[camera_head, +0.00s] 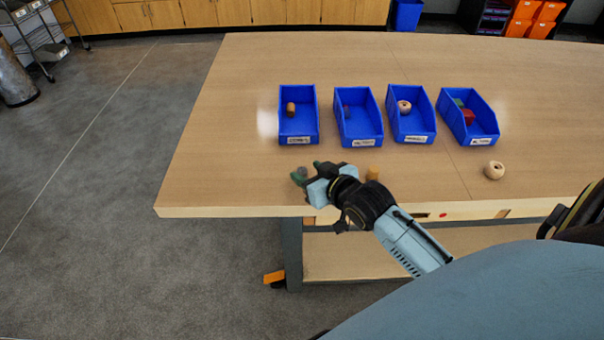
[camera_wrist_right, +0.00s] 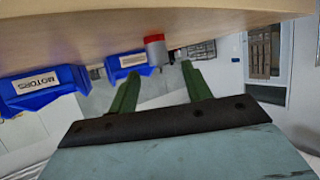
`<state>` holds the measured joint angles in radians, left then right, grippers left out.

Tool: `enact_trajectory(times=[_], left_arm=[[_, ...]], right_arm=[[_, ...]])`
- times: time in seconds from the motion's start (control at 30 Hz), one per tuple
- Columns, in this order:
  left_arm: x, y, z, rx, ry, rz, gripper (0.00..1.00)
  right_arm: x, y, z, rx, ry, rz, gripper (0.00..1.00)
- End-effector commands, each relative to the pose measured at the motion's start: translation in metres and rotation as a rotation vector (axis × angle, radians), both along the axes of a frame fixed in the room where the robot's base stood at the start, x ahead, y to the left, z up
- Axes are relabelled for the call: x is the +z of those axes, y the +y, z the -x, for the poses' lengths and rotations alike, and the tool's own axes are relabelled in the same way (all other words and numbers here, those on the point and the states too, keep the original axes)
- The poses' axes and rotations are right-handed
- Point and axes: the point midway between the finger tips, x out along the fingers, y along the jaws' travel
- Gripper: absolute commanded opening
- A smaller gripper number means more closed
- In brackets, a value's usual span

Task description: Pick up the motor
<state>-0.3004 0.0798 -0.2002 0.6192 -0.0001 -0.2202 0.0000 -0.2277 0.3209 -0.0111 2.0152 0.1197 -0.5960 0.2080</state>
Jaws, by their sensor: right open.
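The motor is a small grey cylinder with a red end (camera_wrist_right: 155,50). In the right wrist view it stands at the table surface, just beyond and between the fingertips, with no clear contact. In the head view a small grey part of it (camera_head: 303,171) shows at the fingers, near the table's front edge; the rest is hidden. My right gripper (camera_head: 308,172) is open, with its two green fingers apart around the motor's side of the table. The fingers also show in the right wrist view (camera_wrist_right: 160,70). My left gripper is not in view.
Blue bins stand in a row behind: one with a brown piece (camera_head: 299,120), one with a dark piece (camera_head: 360,128), one with a wooden ring (camera_head: 412,124), one with coloured blocks (camera_head: 470,130). A MOTORS label shows on one bin (camera_wrist_right: 45,92). A brown piece (camera_head: 372,173) and wooden ring (camera_head: 494,170) lie loose.

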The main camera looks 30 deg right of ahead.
Motion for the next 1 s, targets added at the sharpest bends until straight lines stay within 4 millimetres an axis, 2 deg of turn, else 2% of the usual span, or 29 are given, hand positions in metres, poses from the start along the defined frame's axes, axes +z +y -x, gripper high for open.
enact_trajectory(times=[0.1,0.2,0.53,0.9,1.0], left_arm=[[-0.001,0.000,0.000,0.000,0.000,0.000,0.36],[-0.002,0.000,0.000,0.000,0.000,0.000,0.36],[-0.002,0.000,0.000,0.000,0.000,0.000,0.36],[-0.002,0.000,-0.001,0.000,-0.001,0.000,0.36],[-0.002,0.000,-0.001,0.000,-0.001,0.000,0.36]], right_arm=[[-0.006,0.001,-0.018,0.000,-0.002,0.000,0.49],[-0.011,0.001,-0.028,0.000,-0.001,-0.001,0.49],[-0.013,0.002,-0.034,0.000,0.000,0.000,0.49],[-0.013,0.001,-0.033,0.000,0.000,0.000,0.02],[-0.013,0.001,-0.033,0.000,-0.001,0.000,0.02]])
